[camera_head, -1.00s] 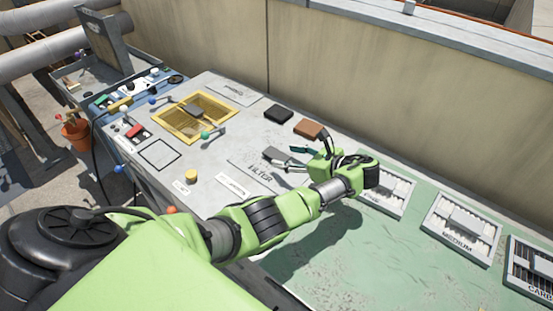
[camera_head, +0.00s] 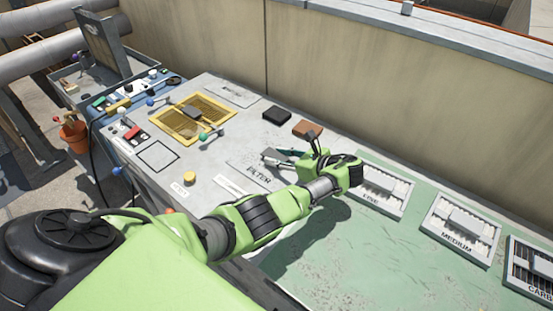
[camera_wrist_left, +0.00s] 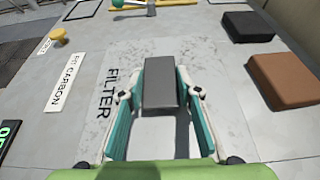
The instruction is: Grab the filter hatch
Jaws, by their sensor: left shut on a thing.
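The filter hatch (camera_head: 250,173) is a flat grey plate lettered FILTER, set in the grey worktop. It also shows in the left wrist view (camera_wrist_left: 217,115). A dark grey block handle (camera_wrist_left: 160,95) stands up from it. The hatch appears to lie flat on the worktop. My gripper and arm hide part of it in the head view. My right gripper is in neither view.
A black block (camera_head: 277,115) and a brown block (camera_head: 307,128) lie behind the hatch. A yellow-framed grille (camera_head: 200,118) with handles is at the back left. A yellow knob (camera_head: 190,178) stands left. Filter panels, including FINE (camera_head: 385,192) and MEDIUM (camera_head: 462,232), lie right on green.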

